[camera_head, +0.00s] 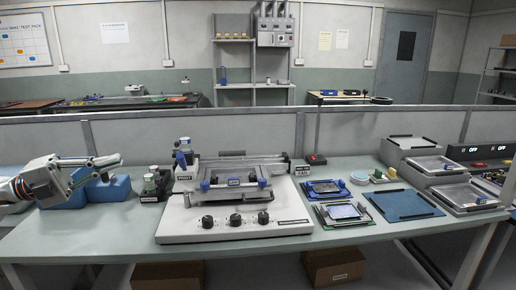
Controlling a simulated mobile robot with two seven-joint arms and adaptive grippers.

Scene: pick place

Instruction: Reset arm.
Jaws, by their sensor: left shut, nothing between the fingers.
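My left gripper (112,160) reaches in from the left edge, its wrist at the table's left end. Its fingers are shut and empty, pointing right over the blue blocks (110,190). I cannot tell whether the fingers touch the blocks or are apart from them. The gripper and wrist hide part of the blocks' left side. My right gripper is not in view.
A large white machine (230,228) with black knobs fills the middle of the table (120,248). Small containers (154,184) stand left of it. Framed boards (342,211), a blue mat (403,205) and grey trays (466,197) lie right. A low partition (240,134) runs behind.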

